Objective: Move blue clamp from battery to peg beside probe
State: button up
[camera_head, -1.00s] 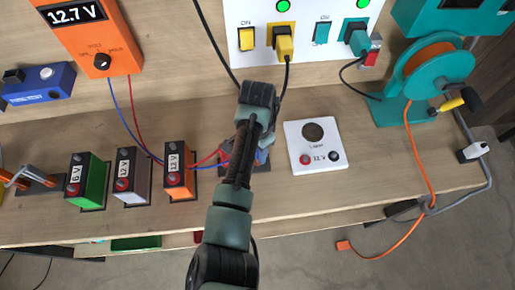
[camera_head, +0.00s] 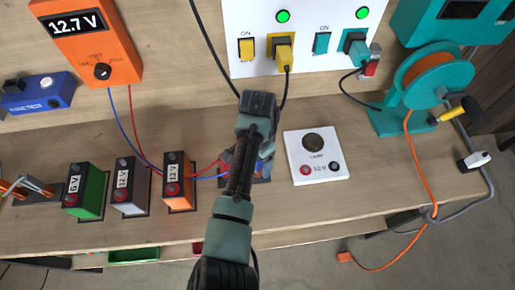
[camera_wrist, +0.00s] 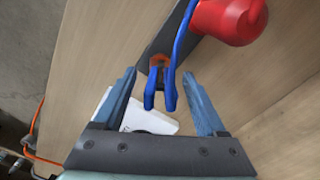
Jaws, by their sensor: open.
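In the wrist view my gripper (camera_wrist: 160,76) is open, its two blue-grey fingers apart. A blue clamp (camera_wrist: 168,92) lies in the gap between them, its two prongs pointing toward the palm; I see no finger touching it. An orange-brown peg-like piece (camera_wrist: 160,61) on a dark grey strip (camera_wrist: 150,50) shows at the clamp's far end. A red rounded thing (camera_wrist: 230,18), perhaps the red probe, is at upper right. In the head view my arm hides most of this spot; bits of blue (camera_head: 267,166) show beside it. The orange 12 V battery (camera_head: 178,190) stands to its left.
The white loader box (camera_head: 316,158) is right of my arm. A grey 12 V battery (camera_head: 128,190) and a green 6 V battery (camera_head: 85,194) stand left. A teal reel (camera_head: 435,75) with orange cable is at right. Blue and red wires run from the orange meter (camera_head: 85,40).

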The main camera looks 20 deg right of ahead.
notch_tip(320, 180, up, 12)
dwell(0.3)
dwell(0.4)
jog(key=shift+w+d+r, duration=0.1)
jog(key=shift+w, duration=0.05)
jog(key=w+d+r+n+t+h, duration=0.2)
jog(key=w+r+t, duration=0.25)
jog(key=r, duration=0.25)
jog(key=w+d+r+n+t+h, duration=0.1)
jog(key=w+d+r+t+h, duration=0.15)
jog(key=w+r, duration=0.4)
jog(key=a+r+n+t+h, duration=0.3)
jog(key=r+t, duration=0.5)
jog(key=r, duration=1.2)
jog(key=s+a+r+n+t+y, duration=0.3)
jog(key=s+a+r+t, duration=0.3)
jog(key=s+a+r, duration=0.2)
jog(key=s+a+r+n+t+y, duration=0.4)
jog(key=s+a+r+n+t, duration=0.2)
jog(key=r, duration=0.7)
jog(key=s+a, duration=0.1)
jog(key=s, duration=0.1)
jog(key=shift+s+a+r, duration=0.2)
jog(key=shift+s+a, duration=0.1)
jog(key=shift+a, duration=0.1)
